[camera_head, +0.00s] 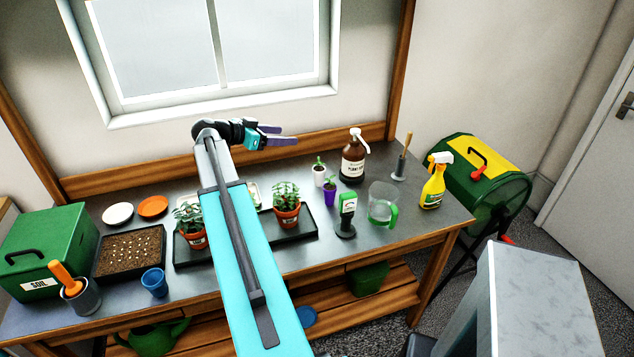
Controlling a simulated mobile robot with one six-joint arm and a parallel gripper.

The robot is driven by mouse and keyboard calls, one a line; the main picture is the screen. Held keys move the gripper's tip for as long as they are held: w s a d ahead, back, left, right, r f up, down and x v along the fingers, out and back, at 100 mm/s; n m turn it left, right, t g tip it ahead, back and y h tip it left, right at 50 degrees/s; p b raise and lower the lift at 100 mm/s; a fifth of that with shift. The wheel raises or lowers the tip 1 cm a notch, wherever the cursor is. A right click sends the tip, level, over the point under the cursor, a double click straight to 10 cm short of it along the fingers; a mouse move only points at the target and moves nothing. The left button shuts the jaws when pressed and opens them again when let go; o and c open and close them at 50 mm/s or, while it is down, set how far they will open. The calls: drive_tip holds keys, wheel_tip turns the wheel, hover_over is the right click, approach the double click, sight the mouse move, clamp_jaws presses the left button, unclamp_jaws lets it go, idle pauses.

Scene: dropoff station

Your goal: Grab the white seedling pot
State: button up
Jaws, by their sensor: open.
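The white seedling pot (319,180) stands upright on the grey bench, with a small green seedling in it. It is near the back of the bench, left of a brown bottle and just behind a purple pot. My gripper (284,136) is open and empty, its fingers pointing right. In the picture it is above and to the left of the white pot, apart from it. My cyan arm crosses the middle of the bench and hides part of the tray behind it.
The purple seedling pot (329,195) is close in front of the white pot. The brown pump bottle (353,160) is at its right. A meter (346,212), a clear jug (382,204) and a potted plant (287,207) are nearby. A window is behind the bench.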

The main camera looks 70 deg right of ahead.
wheel_tip(320, 180, down, 14)
drive_tip(key=b, duration=1.2)
drive_tip(key=shift+b, duration=0.4)
drive_tip(key=shift+f, duration=0.1)
drive_tip(key=p, duration=0.2)
approach(317, 169)
drive_tip(key=shift+x, duration=1.55)
drive_tip(key=shift+f, duration=0.15)
drive_tip(key=shift+s+d+f, duration=0.1)
drive_tip(key=shift+s+d, duration=0.15)
drive_tip(key=shift+d, duration=0.15)
drive_tip(key=shift+p+x, duration=0.8)
drive_tip(key=shift+x, duration=1.3)
drive_tip(key=shift+c, duration=0.5)
